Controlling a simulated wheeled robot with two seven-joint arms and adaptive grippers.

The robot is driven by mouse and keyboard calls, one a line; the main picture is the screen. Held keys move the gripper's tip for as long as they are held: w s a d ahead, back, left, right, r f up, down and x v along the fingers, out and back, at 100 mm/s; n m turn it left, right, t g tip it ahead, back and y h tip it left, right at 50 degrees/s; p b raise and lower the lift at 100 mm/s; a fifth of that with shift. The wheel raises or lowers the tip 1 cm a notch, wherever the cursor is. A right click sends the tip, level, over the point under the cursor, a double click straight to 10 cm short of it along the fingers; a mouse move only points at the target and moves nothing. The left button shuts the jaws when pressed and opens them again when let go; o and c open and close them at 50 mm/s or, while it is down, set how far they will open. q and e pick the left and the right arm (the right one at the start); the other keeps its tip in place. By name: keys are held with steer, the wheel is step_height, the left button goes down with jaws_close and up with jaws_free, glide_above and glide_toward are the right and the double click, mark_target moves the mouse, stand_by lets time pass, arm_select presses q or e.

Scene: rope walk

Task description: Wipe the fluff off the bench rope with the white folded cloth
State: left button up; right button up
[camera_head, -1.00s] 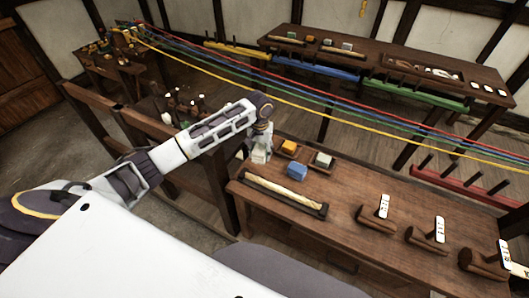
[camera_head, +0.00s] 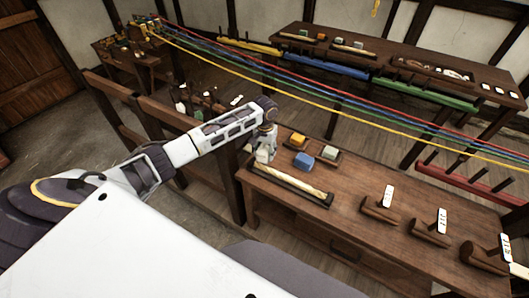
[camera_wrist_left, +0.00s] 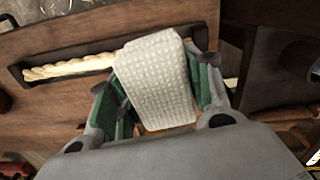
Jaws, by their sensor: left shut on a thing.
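The bench rope (camera_head: 300,184) is a pale twisted length lying in a dark, narrow tray (camera_head: 322,201) on the wooden bench. My left gripper (camera_head: 265,150) is shut on the white folded cloth (camera_head: 263,157), over the rope's left end in the head view. In the left wrist view the gripper (camera_wrist_left: 158,105) holds the waffle-textured cloth (camera_wrist_left: 155,75), which covers part of the rope (camera_wrist_left: 75,67). I cannot tell whether cloth and rope touch. No fluff can be made out on the visible rope. My right gripper is not in view.
A yellow block (camera_head: 298,139), a blue block (camera_head: 304,160) and a pale block (camera_head: 329,152) sit behind the rope. Wooden stands with white tags (camera_head: 388,198) fill the bench's right side. Coloured ropes (camera_head: 350,110) stretch across behind the bench.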

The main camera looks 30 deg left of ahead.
arm_select(q)
steer(key=shift+w, duration=0.25)
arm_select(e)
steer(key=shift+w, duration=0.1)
arm_select(q)
steer(key=shift+s+m, duration=0.1)
steer(key=shift+m, duration=0.2)
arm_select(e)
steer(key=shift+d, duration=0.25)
